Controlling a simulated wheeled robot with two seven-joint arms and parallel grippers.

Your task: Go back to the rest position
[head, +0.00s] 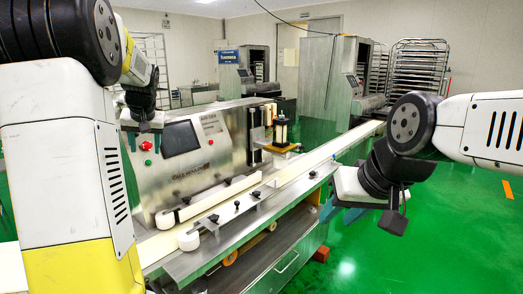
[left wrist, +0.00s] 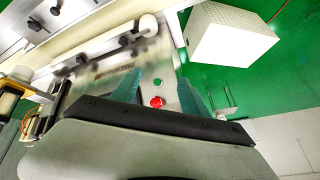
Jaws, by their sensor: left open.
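My left gripper (head: 143,132) is in front of the left end of the steel encrusting machine (head: 205,150), near its control panel. Its two teal fingers are apart and nothing is between them. The red button (head: 147,145) and green button (head: 148,162) are on the panel by the fingers. In the left wrist view, the open left gripper (left wrist: 160,88) frames the red button (left wrist: 157,102) and green button (left wrist: 157,82); I cannot tell any contact. My right gripper (head: 390,205) is at the right, by the conveyor; its fingers are not clear.
A long conveyor (head: 310,160) runs from front left to back right. A white box (left wrist: 232,35) stands on the green floor in the left wrist view. Tray racks (head: 418,68) and another machine (head: 335,75) stand behind. The green floor (head: 450,240) at right is open.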

